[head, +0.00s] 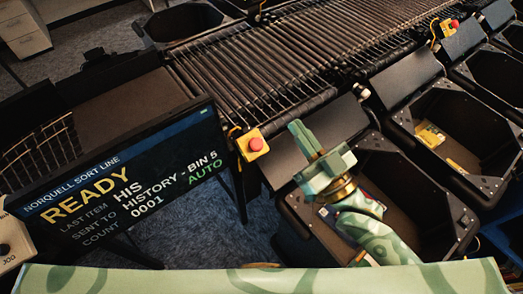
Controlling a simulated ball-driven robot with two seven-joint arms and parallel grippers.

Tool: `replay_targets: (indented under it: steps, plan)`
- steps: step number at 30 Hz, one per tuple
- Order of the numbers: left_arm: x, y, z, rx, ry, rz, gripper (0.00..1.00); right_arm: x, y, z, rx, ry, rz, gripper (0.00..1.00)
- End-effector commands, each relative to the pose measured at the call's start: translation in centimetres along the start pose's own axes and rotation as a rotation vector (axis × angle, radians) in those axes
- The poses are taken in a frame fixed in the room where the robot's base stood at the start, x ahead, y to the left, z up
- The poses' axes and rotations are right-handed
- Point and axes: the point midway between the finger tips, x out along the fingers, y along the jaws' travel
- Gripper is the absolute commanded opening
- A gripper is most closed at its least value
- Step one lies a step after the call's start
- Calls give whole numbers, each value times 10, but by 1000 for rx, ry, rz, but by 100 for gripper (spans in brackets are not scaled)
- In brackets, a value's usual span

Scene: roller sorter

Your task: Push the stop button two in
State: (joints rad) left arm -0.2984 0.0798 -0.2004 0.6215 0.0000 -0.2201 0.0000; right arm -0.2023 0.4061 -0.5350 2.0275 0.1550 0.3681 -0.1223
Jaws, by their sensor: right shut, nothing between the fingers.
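A red stop button (256,144) on a yellow box is fixed at the near edge of the roller conveyor, just right of the screen. A second red stop button (455,23) on a yellow box sits farther along, at the upper right. No number is legible on either, so I cannot tell which is two. My right gripper (299,128) is shut and empty, its fingers pointing up and away. In the picture it is a little right of the nearer button and apart from it. My left gripper is not in view.
A screen (120,180) reading READY stands at the left, with a pale JOG box (12,243) beside it. The roller conveyor (255,75) runs across the back. Black bins (440,215) with raised flaps line the right; the nearest is under my right arm.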

Motion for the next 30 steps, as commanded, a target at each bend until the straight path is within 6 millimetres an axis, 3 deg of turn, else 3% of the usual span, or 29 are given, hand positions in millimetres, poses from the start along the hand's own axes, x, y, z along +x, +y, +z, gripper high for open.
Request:
replay_targets:
  steps: [11,22,25,30]
  plan:
    - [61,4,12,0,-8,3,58,-23,-1,58,1,-2,0,0]
    - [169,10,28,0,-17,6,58,-64,-1,164,8,-12,3,0]
    - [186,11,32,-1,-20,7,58,-71,-1,181,10,-15,4,0]
    - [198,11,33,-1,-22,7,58,-75,-1,193,11,-17,4,0]
